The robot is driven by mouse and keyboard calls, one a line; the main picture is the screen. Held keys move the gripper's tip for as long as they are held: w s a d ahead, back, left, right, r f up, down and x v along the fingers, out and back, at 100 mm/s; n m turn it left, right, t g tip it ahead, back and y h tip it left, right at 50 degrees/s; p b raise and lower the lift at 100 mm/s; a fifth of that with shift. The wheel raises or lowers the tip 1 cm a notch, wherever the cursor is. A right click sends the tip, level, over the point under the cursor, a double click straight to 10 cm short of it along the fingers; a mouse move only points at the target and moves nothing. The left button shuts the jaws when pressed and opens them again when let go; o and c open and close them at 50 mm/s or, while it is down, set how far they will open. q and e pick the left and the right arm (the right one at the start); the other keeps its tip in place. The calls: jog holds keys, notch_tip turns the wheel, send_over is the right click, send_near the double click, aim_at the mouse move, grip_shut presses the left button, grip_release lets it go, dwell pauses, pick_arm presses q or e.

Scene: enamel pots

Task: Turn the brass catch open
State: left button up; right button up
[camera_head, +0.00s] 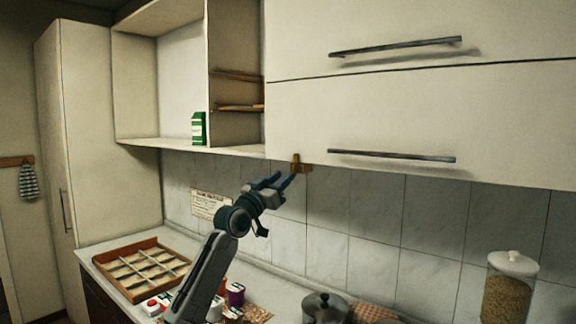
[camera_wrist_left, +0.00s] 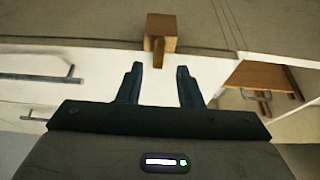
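The brass catch (camera_head: 300,165) is a small golden block with an upright tab, at the lower edge of the wall cabinet beside the lower flap door (camera_head: 400,125). In the left wrist view the catch (camera_wrist_left: 161,32) lies ahead of the fingers, its narrow tab pointing toward the gap between them. My left gripper (camera_head: 280,181) is just below and left of the catch in the head view. My right gripper is not in view.
The doors have long bar handles (camera_head: 392,156). A green box (camera_head: 198,128) stands on the open shelf to the left. On the counter are a divided wooden tray (camera_head: 134,269), a lidded pot (camera_head: 325,308), a glass jar (camera_head: 508,290) and several small jars. The tiled wall lies behind.

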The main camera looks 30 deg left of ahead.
aim_at(291, 170)
pick_arm(q)
jog(key=shift+p+x, duration=0.55)
jog(key=shift+x, duration=1.25)
jog(key=shift+d, duration=0.1)
grip_shut()
jog(key=shift+f, duration=0.1)
